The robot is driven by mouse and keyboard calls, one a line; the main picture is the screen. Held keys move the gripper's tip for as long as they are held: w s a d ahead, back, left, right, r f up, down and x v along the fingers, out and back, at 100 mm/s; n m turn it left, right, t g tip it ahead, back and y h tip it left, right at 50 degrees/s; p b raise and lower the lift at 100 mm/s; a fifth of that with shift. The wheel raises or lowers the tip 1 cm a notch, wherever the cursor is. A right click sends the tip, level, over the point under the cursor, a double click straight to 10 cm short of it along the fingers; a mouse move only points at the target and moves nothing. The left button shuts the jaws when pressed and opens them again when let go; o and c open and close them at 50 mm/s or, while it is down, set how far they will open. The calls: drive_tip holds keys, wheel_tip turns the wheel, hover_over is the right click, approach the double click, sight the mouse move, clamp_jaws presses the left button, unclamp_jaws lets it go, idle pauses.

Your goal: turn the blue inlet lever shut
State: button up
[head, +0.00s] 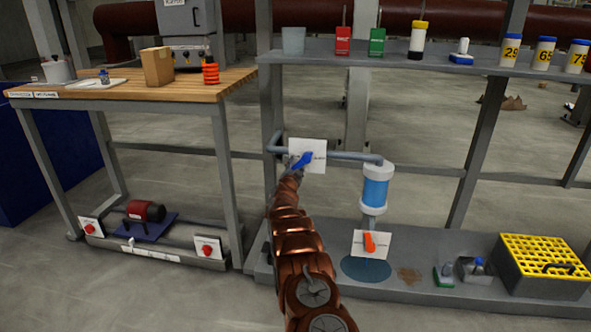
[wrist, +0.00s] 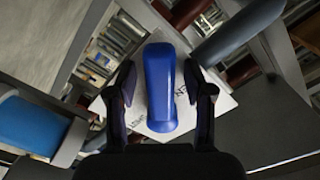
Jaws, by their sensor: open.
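The blue inlet lever (head: 302,160) sits in front of a white label plate (head: 319,152) on the grey pipe. In the head view it slants up to the right. In the wrist view the lever (wrist: 160,88) lies lengthwise between the two dark fingers of my gripper (wrist: 160,98). The gripper is open, with a gap visible on each side of the lever. The plate behind it (wrist: 222,108) carries print that is partly hidden. In the head view my copper-coloured arm reaches up to the lever, and the gripper is mostly hidden there.
A blue filter cylinder (head: 376,190) hangs right of the lever, above an orange lever (head: 370,242). A blue puddle (head: 366,268) lies on the lower shelf. A yellow crate (head: 545,256) stands at right. A wooden bench (head: 130,88) stands at left.

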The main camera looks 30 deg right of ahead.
idle(0.4)
clamp_jaws()
idle(0.5)
